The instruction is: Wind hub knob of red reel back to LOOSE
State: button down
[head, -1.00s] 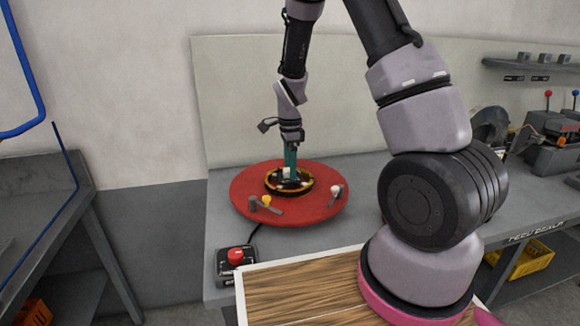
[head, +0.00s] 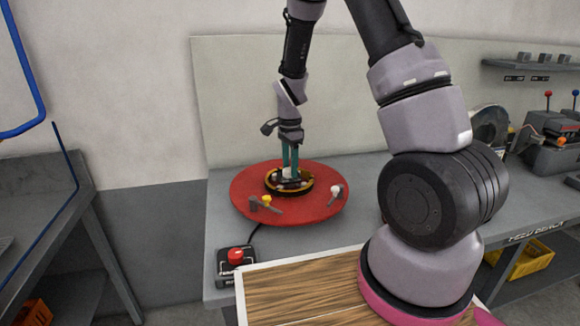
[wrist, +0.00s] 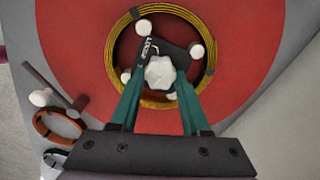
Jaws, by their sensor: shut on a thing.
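The red reel (head: 312,208) lies flat on the grey bench, with a ring of copper coil (head: 270,188) around its hub. In the wrist view the hub knob (wrist: 160,73) is a white lobed knob in the middle of the coil, beside a dark plate with white lettering that I cannot read in full. My gripper (head: 290,172) points down over the hub. Its green fingers are shut on the hub knob, one on each side, as the wrist view (wrist: 160,92) shows. The fingers partly hide the hub in the head view.
A control box with a red button (head: 235,256) sits at the bench's front left. A wood-topped surface (head: 300,293) lies in front. Machines stand at the right.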

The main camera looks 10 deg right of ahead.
jog(key=n, duration=0.7)
jog(key=shift+w, duration=0.1)
jog(key=n, duration=0.6)
jog(key=shift+a+n, duration=0.1)
jog(key=shift+n, duration=0.3)
jog(key=n, duration=0.6)
jog(key=shift+a, duration=0.1)
jog(key=n, duration=0.6)
jog(key=shift+n, duration=0.3)
jog(key=shift+c, duration=1.9)
grip_release()
